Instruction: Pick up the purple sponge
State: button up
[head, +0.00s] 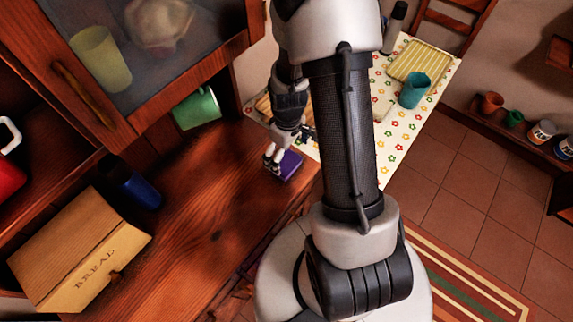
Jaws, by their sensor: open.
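The purple sponge (291,166) lies on the dark wood counter near its far right end, close to the flowered table. My gripper (272,165) is low over the counter, at the left side of the sponge in the picture. Its fingers are small here and partly overlap the sponge's left edge. I cannot tell whether they touch it. The jaws are open and nothing is seen held in them. My own arm hides part of the area to the right of the sponge.
On the counter are a wooden bread box (80,255), a dark blue cup (130,183) and a green mug (197,108) by the cabinet. The flowered table (392,125) holds a teal cup (414,90). The counter between bread box and sponge is clear.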

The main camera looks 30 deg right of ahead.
aim_at(286, 163)
jog(key=f, duration=0.2)
jog(key=f+b, duration=0.1)
jog(key=f, duration=0.1)
jog(key=shift+a+f, duration=0.2)
jog(key=shift+f, duration=0.05)
jog(key=shift+r, duration=0.1)
jog(key=shift+c, duration=0.5)
jog(key=c, duration=0.7)
notch_tip(286, 163, up, 20)
jog(key=p, duration=0.5)
